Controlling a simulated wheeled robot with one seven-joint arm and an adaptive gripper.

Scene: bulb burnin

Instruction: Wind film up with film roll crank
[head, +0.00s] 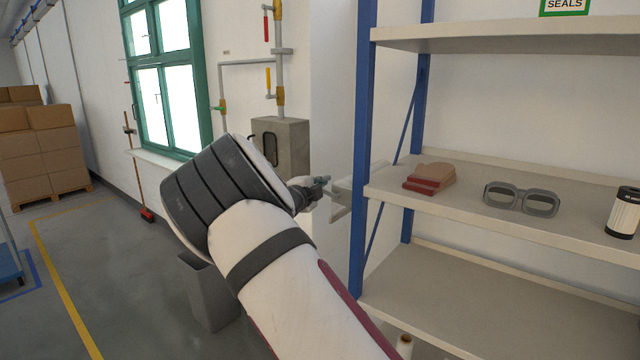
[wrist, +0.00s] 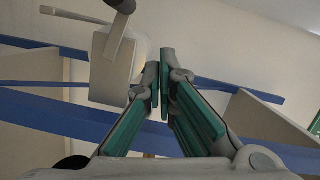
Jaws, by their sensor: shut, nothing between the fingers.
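My gripper (head: 318,186) is at the end of my arm, in front of the wall just left of the blue shelf post. In the wrist view my gripper (wrist: 167,62) has its green-padded fingers drawn together, with nothing seen between them. A pale box-like fixture (wrist: 112,68) stands just left of the fingertips there. A dark rounded handle end (wrist: 123,5) on a grey arm shows above it, cut off by the top edge; it may be the crank. In the head view a pale fixture (head: 343,194) sits beside my gripper, partly hidden. I cannot make out any film.
The blue shelf post (head: 363,150) is close to the right of my gripper. The shelf (head: 480,205) holds reddish-brown pads (head: 430,177), goggles (head: 521,199) and a canister (head: 624,212). A grey wall box (head: 290,139) and a bin (head: 206,292) are partly behind my arm.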

